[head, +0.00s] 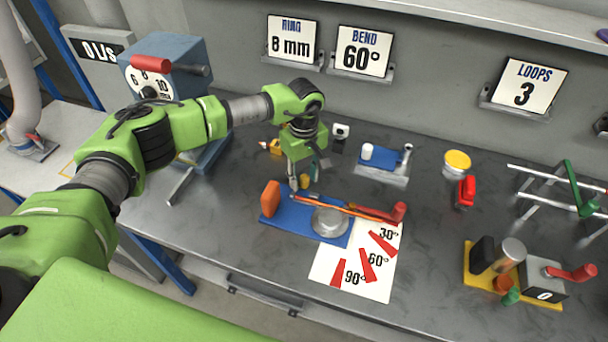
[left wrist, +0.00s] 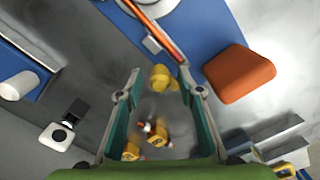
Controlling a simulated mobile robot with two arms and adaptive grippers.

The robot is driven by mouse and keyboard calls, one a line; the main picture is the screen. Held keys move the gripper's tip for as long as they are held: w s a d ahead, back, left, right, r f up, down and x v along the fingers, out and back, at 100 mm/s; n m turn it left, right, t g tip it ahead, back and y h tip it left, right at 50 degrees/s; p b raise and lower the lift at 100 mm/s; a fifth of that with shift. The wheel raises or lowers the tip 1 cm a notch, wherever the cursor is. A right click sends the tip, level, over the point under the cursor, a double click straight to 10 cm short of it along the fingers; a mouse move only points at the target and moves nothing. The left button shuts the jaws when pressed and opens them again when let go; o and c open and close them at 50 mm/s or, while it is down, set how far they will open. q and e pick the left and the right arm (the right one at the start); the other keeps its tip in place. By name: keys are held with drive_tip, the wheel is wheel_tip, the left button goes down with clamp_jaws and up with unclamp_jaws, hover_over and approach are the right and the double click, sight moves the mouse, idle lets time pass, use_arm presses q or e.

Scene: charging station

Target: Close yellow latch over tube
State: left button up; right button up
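A bending tool with a blue base plate (head: 290,214) and a round grey disc (head: 331,221) sits on the bench. An orange-red tube (head: 345,206) lies across it; part of it also shows in the left wrist view (left wrist: 165,40). A small yellow piece, seemingly the latch (left wrist: 160,78), is at the plate's edge between my fingertips. In the head view it is mostly behind my gripper. My left gripper (head: 298,178) points down at the back of the plate, its fingers apart in the left wrist view (left wrist: 160,88). Contact with the latch cannot be told. My right gripper is not in view.
An orange block (head: 270,198) stands close beside my gripper. Small yellow parts (head: 272,147) lie behind it. A blue-topped fixture (head: 380,165) is to the right. An angle card (head: 345,275) lies in front.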

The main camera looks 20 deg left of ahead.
use_arm(q)
drive_tip(key=shift+c, duration=1.4)
clamp_jaws()
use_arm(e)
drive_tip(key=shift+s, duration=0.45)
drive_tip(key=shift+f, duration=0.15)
